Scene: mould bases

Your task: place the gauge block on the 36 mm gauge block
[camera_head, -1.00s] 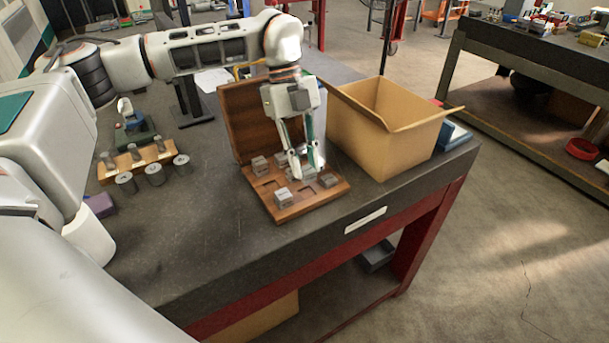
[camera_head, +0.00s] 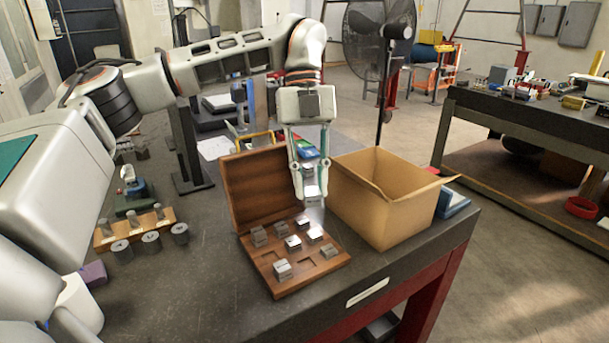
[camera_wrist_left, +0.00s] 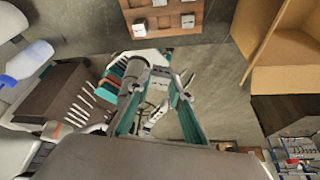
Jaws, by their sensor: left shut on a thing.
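My left gripper (camera_head: 311,192) is shut on a grey metal gauge block (camera_head: 312,191), held in the air above the back part of an open wooden case (camera_head: 262,262). Several similar blocks sit in the case, among them one at the front left (camera_head: 282,269), one at the right (camera_head: 328,252) and one at the back left (camera_head: 259,236). Their size marks are too small to read, so I cannot tell which is the 36 mm gauge block. In the left wrist view the fingers (camera_wrist_left: 158,90) point towards the bench, and part of the case (camera_wrist_left: 168,32) shows at the top. My right gripper is out of view.
An open cardboard box (camera_head: 384,222) stands right of the case. The case's raised lid (camera_head: 255,185) is behind its blocks. A wooden stand with metal cylinders (camera_head: 135,232) is at the left. The bench between (camera_head: 200,280) is clear.

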